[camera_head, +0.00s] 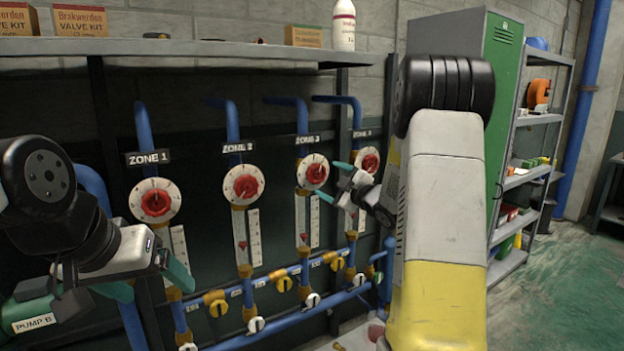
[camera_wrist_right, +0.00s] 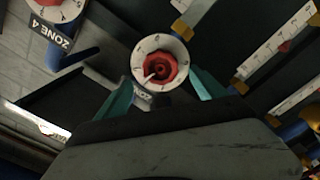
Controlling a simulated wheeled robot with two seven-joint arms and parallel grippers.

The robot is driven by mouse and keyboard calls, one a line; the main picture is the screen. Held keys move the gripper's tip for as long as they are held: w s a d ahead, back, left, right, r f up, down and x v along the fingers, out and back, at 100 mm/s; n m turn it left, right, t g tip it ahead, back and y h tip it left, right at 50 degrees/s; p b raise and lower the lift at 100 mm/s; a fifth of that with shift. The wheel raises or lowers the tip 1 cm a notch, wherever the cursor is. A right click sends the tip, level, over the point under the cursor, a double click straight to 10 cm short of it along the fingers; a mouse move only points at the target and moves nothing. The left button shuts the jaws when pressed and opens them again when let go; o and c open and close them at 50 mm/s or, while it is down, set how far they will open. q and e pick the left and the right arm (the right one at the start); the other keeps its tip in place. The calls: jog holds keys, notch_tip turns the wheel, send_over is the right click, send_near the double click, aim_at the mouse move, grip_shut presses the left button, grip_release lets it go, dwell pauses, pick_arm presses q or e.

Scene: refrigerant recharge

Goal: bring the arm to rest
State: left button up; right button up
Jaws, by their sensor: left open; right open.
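My right gripper (camera_head: 332,180) is open in front of the ZONE 3 dial (camera_head: 304,178), a white dial with a red knob (camera_head: 316,173). In the right wrist view a dial with a red knob (camera_wrist_right: 157,68) shows just beyond and between the spread teal fingers (camera_wrist_right: 162,92), with nothing held. I cannot tell whether the fingers touch it. My left gripper (camera_head: 148,284) is open and empty at the lower left, in front of the pipes. My right arm hides part of the wall and cabinet.
The ZONE 1 dial (camera_head: 155,200), ZONE 2 dial (camera_head: 243,185) and ZONE 4 dial (camera_head: 369,161) line the panel. Yellow valves (camera_head: 284,284) sit on blue pipes below. A shelf (camera_head: 170,47) with boxes runs above. A green cabinet (camera_head: 503,80) and rack (camera_head: 540,120) stand right; open floor (camera_head: 570,290) lies beyond.

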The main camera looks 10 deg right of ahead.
jog(key=shift+v, duration=0.95)
jog(key=s+r+m+g+h, duration=0.3)
jog(key=s+r+m+h, duration=0.25)
jog(key=s+m, duration=0.45)
jog(key=s+a+f+m+g, duration=0.1)
jog(key=s+a+f+g, duration=0.1)
jog(key=s, duration=0.7)
jog(key=s+a+f+m+g+y, duration=0.1)
jog(key=s+a+f+g, duration=0.1)
jog(key=s+a, duration=0.3)
jog(key=s+a+f+m+g, duration=0.1)
jog(key=s+a+f+g, duration=0.1)
jog(key=s, duration=1.1)
jog(key=shift+a+f+m+g, duration=0.3)
jog(key=shift+a+f+g, duration=0.05)
jog(key=shift+a+g, duration=0.5)
jog(key=shift+y, duration=0.25)
